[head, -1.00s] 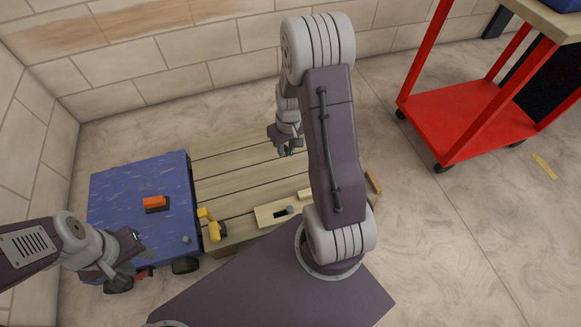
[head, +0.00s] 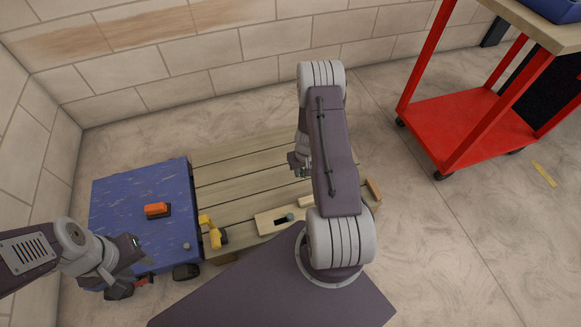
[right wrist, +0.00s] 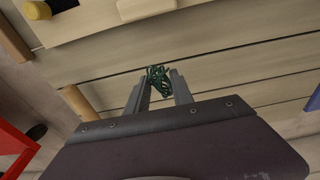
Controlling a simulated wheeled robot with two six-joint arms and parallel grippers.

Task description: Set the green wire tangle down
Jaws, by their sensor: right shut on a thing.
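The green wire tangle (right wrist: 158,79) is a small dark-green clump between the two fingers of my right gripper (right wrist: 159,84) in the right wrist view. The fingers are shut on it. Pale wooden planks (right wrist: 230,62) lie behind the tangle; I cannot tell whether it touches them. In the head view, my right gripper (head: 299,165) is low over the planked bench top, and the tangle is not discernible there. My left gripper (head: 135,250) is at the lower left by the blue cart's front edge, with its finger opening unclear.
On the bench are a yellow tool (head: 211,232) and a wooden block with a dark slot (head: 279,218). An orange-and-black item (head: 157,210) sits on the blue cart top (head: 120,195). A red cart (head: 465,125) stands right. The back planks are clear.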

